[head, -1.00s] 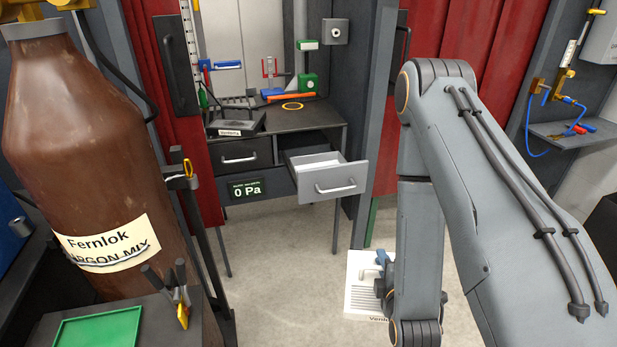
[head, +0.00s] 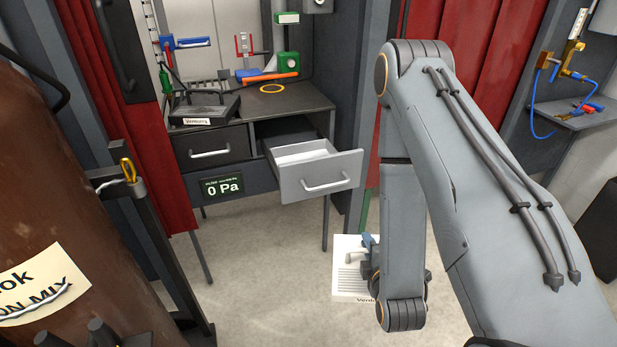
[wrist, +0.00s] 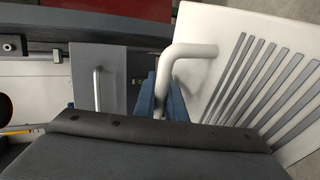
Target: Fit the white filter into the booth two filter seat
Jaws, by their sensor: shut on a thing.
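The white filter (head: 349,282) is a flat white panel with grey slats, a bent white handle and a label at its lower edge. In the head view it hangs low, below and right of the open drawer, partly hidden by my arm. In the wrist view the filter (wrist: 285,60) fills the upper right. The blue fingers of my gripper (wrist: 163,98) are shut on its handle. In the head view my gripper (head: 371,252) is mostly behind my arm. A dark box (head: 205,112) with a white label lies on the booth bench; I cannot tell whether it is the filter seat.
A large brown bottle (head: 60,200) and stand are close on the left. Red curtains (head: 480,70) flank the booth. Floor (head: 270,270) ahead is clear.

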